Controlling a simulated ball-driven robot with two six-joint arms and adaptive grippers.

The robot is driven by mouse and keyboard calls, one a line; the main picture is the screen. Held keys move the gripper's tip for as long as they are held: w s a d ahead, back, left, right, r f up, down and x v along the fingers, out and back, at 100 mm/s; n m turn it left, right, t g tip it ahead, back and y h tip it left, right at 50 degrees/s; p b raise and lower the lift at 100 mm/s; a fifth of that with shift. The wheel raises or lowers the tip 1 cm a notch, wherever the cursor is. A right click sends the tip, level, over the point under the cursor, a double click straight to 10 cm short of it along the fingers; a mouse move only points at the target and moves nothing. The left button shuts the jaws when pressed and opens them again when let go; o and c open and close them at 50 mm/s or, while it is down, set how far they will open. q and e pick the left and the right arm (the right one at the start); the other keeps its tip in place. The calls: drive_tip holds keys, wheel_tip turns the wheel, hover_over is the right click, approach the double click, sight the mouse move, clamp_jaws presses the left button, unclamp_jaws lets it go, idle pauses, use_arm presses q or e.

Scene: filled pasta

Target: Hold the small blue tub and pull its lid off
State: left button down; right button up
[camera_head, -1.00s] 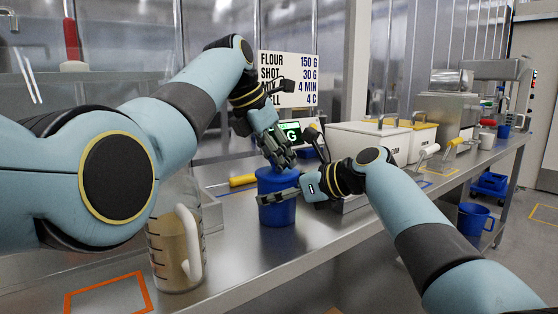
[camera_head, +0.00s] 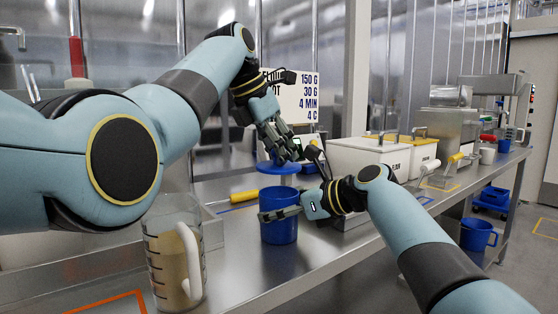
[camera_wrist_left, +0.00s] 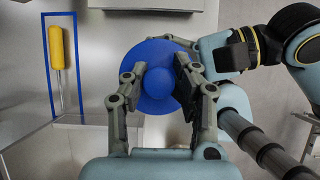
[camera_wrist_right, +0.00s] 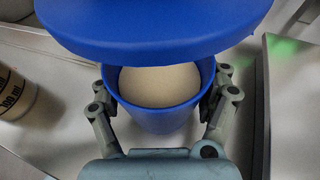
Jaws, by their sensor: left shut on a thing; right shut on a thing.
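The small blue tub (camera_head: 279,226) stands upright on the steel bench. My right gripper (camera_head: 281,212) is shut around its sides; in the right wrist view the tub (camera_wrist_right: 158,118) is open at the top, with pale beige contents inside. The round blue lid (camera_head: 278,168) is in the air above the tub, apart from its rim. My left gripper (camera_head: 284,152) is shut on the lid's knob from above. In the left wrist view the lid (camera_wrist_left: 150,55) sits between the fingers and hides the tub.
A clear measuring jug (camera_head: 172,255) with a pale handle stands left of the tub. A yellow-handled tool (camera_head: 243,197) lies behind it, inside a blue outline. White bins (camera_head: 370,157) stand to the right. An orange outline (camera_head: 115,303) marks bare bench at front left.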

idle(0.3)
drive_tip(key=o, duration=1.5)
drive_tip(key=shift+d, duration=0.1)
